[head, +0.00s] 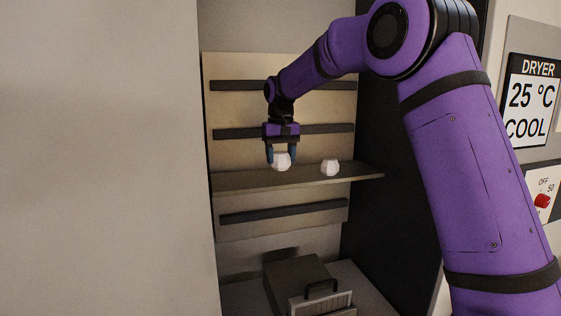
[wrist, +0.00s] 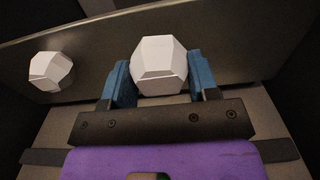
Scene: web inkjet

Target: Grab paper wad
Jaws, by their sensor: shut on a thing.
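A white faceted paper wad (head: 281,162) is between the two blue fingers of my gripper (head: 281,155), at the shelf (head: 235,181) inside the open cabinet. The wrist view shows the same paper wad (wrist: 160,66) between the fingers of my gripper (wrist: 161,80). My gripper is shut on it. I cannot tell whether the wad touches the shelf. A second white paper wad (head: 330,168) rests on the shelf to the right. It also shows at the left in the wrist view (wrist: 50,71).
The cabinet back panel (head: 230,108) has several dark horizontal slots. A dark box with a handle (head: 297,276) stands below the shelf. A pale wall (head: 100,160) is on the left. A dryer panel (head: 532,95) reading 25 °C COOL and a red knob (head: 542,201) are at the right.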

